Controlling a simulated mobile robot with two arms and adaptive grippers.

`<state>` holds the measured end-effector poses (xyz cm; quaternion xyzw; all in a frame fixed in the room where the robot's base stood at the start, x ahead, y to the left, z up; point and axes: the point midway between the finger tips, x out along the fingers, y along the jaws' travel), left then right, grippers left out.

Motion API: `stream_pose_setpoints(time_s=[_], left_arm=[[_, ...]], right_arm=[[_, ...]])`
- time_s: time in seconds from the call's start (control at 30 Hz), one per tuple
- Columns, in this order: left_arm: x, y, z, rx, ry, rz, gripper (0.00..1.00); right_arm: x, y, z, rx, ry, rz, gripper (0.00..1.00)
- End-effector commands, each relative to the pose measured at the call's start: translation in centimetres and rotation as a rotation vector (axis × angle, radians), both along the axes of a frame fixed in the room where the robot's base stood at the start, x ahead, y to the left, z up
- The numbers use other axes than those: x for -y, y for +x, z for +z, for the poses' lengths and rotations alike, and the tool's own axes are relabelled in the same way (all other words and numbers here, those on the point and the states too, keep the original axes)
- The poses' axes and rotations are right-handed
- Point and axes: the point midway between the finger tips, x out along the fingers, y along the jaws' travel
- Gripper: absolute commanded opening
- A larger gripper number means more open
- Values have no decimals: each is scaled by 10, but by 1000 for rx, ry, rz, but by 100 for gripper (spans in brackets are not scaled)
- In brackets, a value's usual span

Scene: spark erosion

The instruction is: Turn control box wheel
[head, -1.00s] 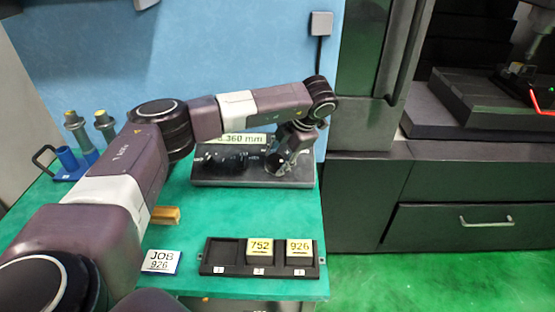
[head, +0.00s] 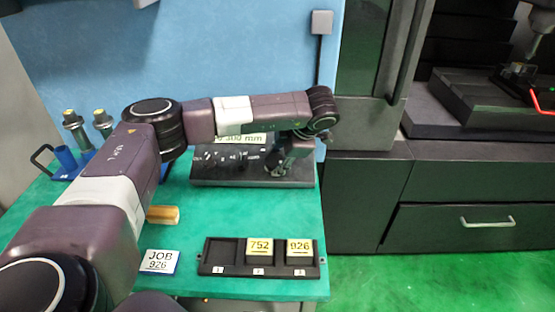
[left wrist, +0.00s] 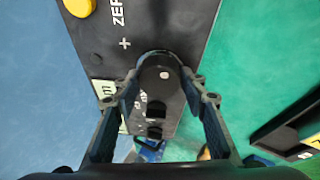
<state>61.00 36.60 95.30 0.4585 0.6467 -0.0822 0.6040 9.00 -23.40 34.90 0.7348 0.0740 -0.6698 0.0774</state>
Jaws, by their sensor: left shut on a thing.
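The control box (head: 205,180) is a dark sloped console at the back of the green table, below the blue wall. Its pale display (head: 245,138) ends in "mm" and is partly hidden by my left arm. My left gripper (head: 276,166) is at the right part of the box. In the left wrist view, the left gripper (left wrist: 160,80) has a finger on each side of the round black wheel (left wrist: 160,68) and is shut on it. A yellow button (left wrist: 80,6) and white lettering show on the panel. My right gripper is not in view.
A black tray (head: 213,271) holds blocks marked 752 (head: 260,246) and 926 (head: 299,247); its left slot is empty. A JOB 926 card (head: 160,261) lies beside it. A brass piece (head: 162,215) and a blue holder (head: 66,160) are at the left.

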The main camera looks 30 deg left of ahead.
Motion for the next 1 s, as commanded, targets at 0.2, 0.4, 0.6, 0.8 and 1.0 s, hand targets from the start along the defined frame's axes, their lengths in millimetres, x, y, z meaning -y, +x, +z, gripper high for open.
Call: stream_pose_setpoints(time_s=[0.2,0.4,0.6,0.8,1.0], left_arm=[[0,-1,-1,-3,-1,0,45],[0,0,-1,-2,-1,1,57],[1,0,1,0,-1,1,57],[13,-2,20,3,-3,-2,57],[34,-9,57,3,-2,-2,57]], right_arm=[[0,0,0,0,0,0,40],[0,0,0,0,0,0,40],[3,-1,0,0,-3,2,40],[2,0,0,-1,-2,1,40],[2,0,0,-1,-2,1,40]])
